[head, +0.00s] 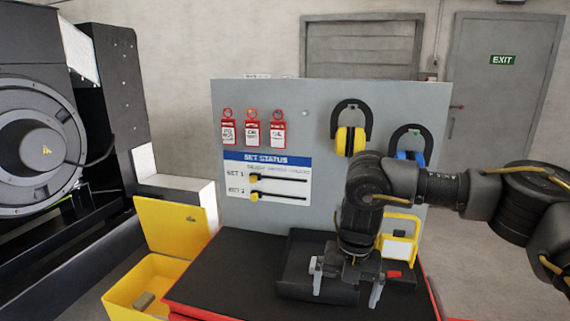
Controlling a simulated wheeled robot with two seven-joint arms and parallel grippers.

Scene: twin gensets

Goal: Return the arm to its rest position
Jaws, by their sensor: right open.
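My right arm reaches in from the right side of the head view. Its gripper (346,282) points down over a black tray (292,270) on the dark bench top. The two fingers stand apart, and I see nothing held between them. The gripper and wrist hide part of the tray and of what lies behind it. My left gripper is not in view.
A grey board (320,105) stands behind the bench (225,265), with red tags (252,130), a status panel (267,178) and earmuffs (350,140). A yellow-framed item (399,248) stands beside my wrist. An open yellow box (150,285) is at the left, near a large machine (38,150).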

